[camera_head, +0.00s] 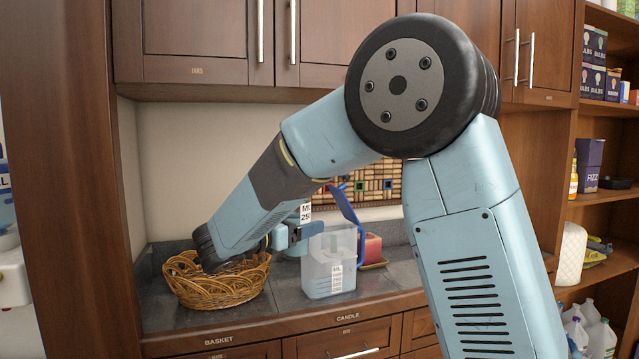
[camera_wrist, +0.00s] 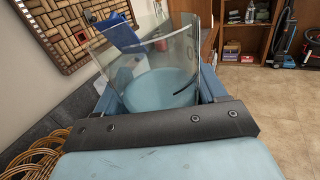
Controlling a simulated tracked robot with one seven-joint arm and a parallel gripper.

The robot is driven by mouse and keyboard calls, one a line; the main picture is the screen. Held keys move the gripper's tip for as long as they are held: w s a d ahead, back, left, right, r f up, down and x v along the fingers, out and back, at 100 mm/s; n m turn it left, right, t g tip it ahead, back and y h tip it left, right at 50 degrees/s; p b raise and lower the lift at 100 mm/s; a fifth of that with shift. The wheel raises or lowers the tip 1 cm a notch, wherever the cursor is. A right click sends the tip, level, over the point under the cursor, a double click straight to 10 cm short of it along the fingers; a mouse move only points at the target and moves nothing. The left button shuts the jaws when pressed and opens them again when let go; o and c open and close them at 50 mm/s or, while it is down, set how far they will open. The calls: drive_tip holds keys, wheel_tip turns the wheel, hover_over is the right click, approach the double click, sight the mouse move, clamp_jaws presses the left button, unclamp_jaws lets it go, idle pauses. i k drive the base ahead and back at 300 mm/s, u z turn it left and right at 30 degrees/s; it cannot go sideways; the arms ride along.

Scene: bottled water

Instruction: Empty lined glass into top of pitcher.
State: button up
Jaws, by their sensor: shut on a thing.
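The lined glass (camera_wrist: 158,62) is clear, with a dark line, and stands between my gripper's fingers in the wrist view. In the head view a strip of it with a white ML label (camera_head: 305,212) shows above my gripper (camera_head: 302,232). My gripper is shut on the glass and holds it just behind and left of the pitcher's top. The glass looks about upright; its contents are unclear. The pitcher (camera_head: 318,275) is translucent, with an ML label and blue handle, and stands on the counter. Its blue lid (camera_head: 344,203) is raised. The lid (camera_wrist: 118,32) also shows behind the glass in the wrist view.
A wicker basket (camera_head: 215,291) stands on the dark counter (camera_head: 165,316) left of the pitcher, under my forearm. A red candle (camera_head: 373,247) stands close behind the pitcher on the right. A cork board (camera_head: 375,186) is on the back wall. Cabinets (camera_head: 200,40) hang above.

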sight(330, 268)
drive_tip(key=i, duration=1.2)
drive_tip(key=z, duration=0.05)
